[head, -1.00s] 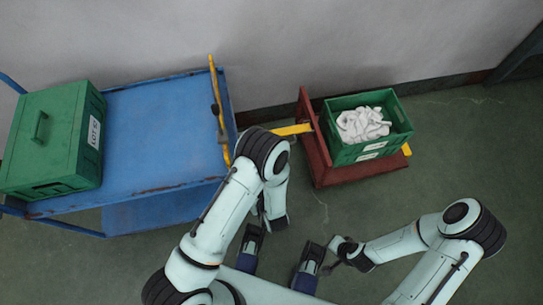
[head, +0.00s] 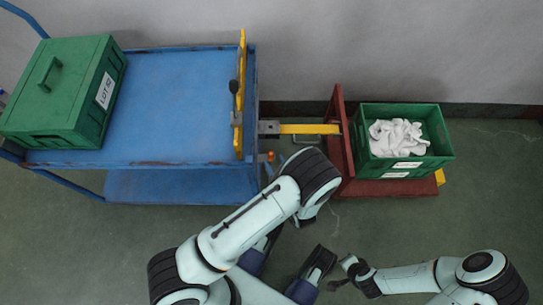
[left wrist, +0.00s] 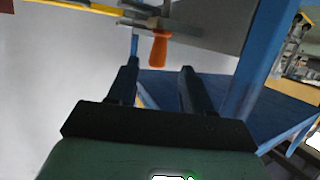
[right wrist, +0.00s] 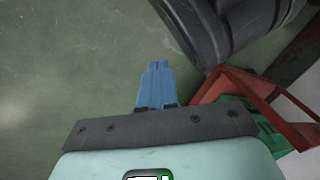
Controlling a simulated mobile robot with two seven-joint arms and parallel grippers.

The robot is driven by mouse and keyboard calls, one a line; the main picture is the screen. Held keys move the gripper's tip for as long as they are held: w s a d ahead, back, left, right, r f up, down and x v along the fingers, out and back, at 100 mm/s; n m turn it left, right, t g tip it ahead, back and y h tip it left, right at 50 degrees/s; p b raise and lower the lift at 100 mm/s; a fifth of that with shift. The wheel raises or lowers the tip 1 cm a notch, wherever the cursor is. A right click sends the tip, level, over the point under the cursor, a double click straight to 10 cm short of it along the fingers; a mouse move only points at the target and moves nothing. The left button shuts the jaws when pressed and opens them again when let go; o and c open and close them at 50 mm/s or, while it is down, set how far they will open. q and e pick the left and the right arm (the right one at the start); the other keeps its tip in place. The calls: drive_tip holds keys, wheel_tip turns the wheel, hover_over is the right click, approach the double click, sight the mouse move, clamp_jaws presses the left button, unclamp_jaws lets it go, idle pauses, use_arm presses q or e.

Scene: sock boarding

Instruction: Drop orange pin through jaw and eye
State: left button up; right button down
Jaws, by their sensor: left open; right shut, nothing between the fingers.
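The orange pin (left wrist: 159,47) shows by its handle in the left wrist view, hanging against a grey metal part. A small orange spot (head: 270,157) beside the blue cart in the head view seems to be the same pin. The grey jaw (head: 268,128) sits at the cart's right end. The yellow drawbar (head: 308,129) reaches it from the red trolley; whether its eye is inside the jaw I cannot tell. My left gripper (left wrist: 160,68) is open, its fingertips on either side of the pin handle's line, apparently short of it. My right gripper (right wrist: 157,66) is shut and empty above the floor.
The blue cart (head: 180,100) carries a green lidded box (head: 45,100) and has a yellow upright bar (head: 240,95) at its right end. The red trolley (head: 338,150) carries a green crate (head: 440,145) of white socks.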

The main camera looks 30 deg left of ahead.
sight(272, 156)
use_arm(q)
drive_tip(key=shift+b+x, duration=0.95)
drive_tip(key=shift+x, duration=1.85)
drive_tip(key=shift+d, duration=0.15)
clamp_jaws()
use_arm(e)
drive_tip(key=shift+g, duration=0.7)
drive_tip(key=s+f, duration=0.3)
drive_tip(key=shift+s+d, duration=0.25)
drive_tip(key=shift+s, duration=0.1)
